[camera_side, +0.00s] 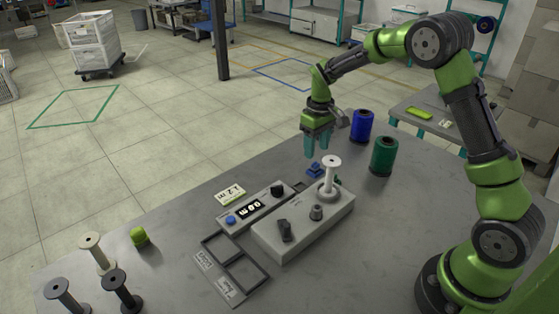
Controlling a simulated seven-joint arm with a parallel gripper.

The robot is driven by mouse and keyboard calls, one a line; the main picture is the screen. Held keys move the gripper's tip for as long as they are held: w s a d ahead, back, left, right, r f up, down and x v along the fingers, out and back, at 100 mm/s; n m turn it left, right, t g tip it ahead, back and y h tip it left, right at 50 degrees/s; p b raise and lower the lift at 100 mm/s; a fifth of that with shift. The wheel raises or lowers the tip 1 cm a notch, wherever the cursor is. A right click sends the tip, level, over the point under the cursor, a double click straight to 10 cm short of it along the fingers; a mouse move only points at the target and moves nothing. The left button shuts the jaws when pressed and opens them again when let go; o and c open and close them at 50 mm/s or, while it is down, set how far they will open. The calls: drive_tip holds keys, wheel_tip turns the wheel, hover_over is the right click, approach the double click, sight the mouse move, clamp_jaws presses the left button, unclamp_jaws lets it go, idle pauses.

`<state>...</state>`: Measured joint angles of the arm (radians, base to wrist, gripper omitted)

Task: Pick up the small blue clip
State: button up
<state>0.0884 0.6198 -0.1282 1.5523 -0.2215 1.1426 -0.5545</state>
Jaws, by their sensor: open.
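The small blue clip (315,170) lies on the grey table (195,262), just behind the winding machine and left of its white spool. My gripper (318,150) hangs above the clip with its teal fingers pointing down. The fingers are open and nothing shows between them. The fingertips appear a little above the clip and apart from it; the exact height is hard to tell.
A winder (305,232) with a white bobbin (331,178) stands close by. A blue spool (361,126) and a green spool (383,156) stand right of my gripper. A display box (255,207), empty frames (245,274) and several bobbins (97,252) are to the left.

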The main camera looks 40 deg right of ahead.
sight(316, 164)
wheel_tip(316, 164, down, 5)
clamp_jaws()
idle(0.5)
